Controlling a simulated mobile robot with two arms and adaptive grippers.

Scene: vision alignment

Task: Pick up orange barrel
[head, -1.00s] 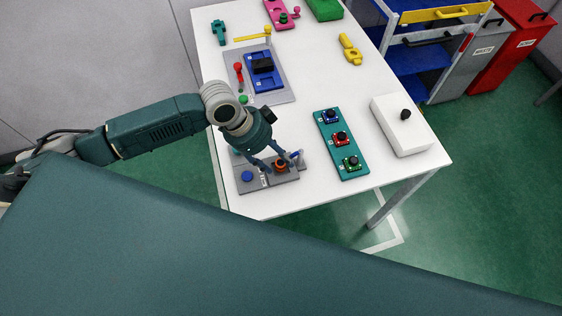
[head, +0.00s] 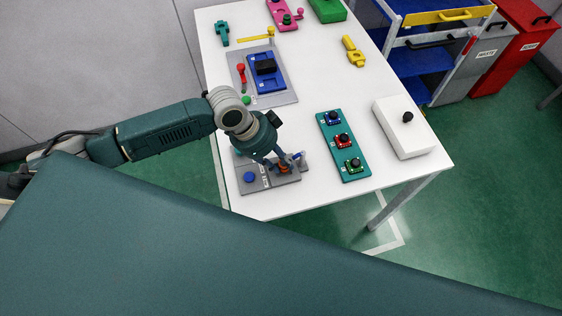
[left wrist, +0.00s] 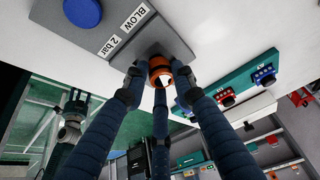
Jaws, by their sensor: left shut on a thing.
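The orange barrel (left wrist: 160,67) is a small ring-ended piece at the grey fixture with the "BLOW" and "2 bar" labels. It also shows in the head view as a bit of orange (head: 283,169), mostly hidden by my fingers. My left gripper (left wrist: 160,82) is shut on the barrel, with fingers around its sides; in the head view it (head: 283,163) reaches down at the table's near left part. The barrel is still at the grey fixture (head: 264,185); I cannot tell whether it touches it.
A blue button (head: 249,177) is on the fixture beside my gripper. A teal plate (head: 342,147) with several coloured connectors lies to the right, then a white box (head: 404,128). A grey base with a blue part (head: 265,76) lies behind. The table's near edge is close.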

